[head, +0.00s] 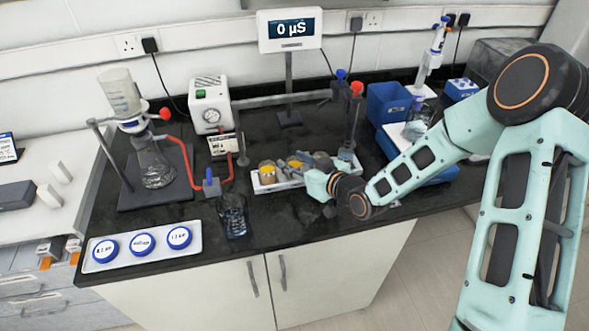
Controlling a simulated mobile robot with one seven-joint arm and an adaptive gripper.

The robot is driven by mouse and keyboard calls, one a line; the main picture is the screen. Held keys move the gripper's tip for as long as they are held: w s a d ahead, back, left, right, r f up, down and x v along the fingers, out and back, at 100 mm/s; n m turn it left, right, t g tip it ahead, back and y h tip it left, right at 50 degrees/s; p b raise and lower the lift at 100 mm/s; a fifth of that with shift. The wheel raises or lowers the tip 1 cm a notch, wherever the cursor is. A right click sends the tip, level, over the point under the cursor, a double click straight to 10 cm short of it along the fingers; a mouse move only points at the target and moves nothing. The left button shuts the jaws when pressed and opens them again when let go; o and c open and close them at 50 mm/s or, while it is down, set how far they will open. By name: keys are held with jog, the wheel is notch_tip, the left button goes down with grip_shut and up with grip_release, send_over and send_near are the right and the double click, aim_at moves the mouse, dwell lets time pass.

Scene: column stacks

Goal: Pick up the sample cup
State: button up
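A small container with a yellow top (267,172) stands at the left end of a white tray (262,187) in the middle of the bench. A clear, dark-looking glass cup (232,216) stands near the bench's front edge, left of the tray. I cannot tell for certain which of these is the sample cup. My gripper (302,162) reaches in from the right over the tray, its grey fingers to the right of the yellow-topped container. The fingers are small and partly hidden by the wrist, so their opening and anything between them are unclear.
Three blue-lidded dishes (142,243) lie front left. Bare bench lies right of the glass cup.

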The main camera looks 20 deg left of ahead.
jog(key=shift+c, duration=0.5)
jog(key=c, duration=0.8)
jog(key=shift+o, duration=0.2)
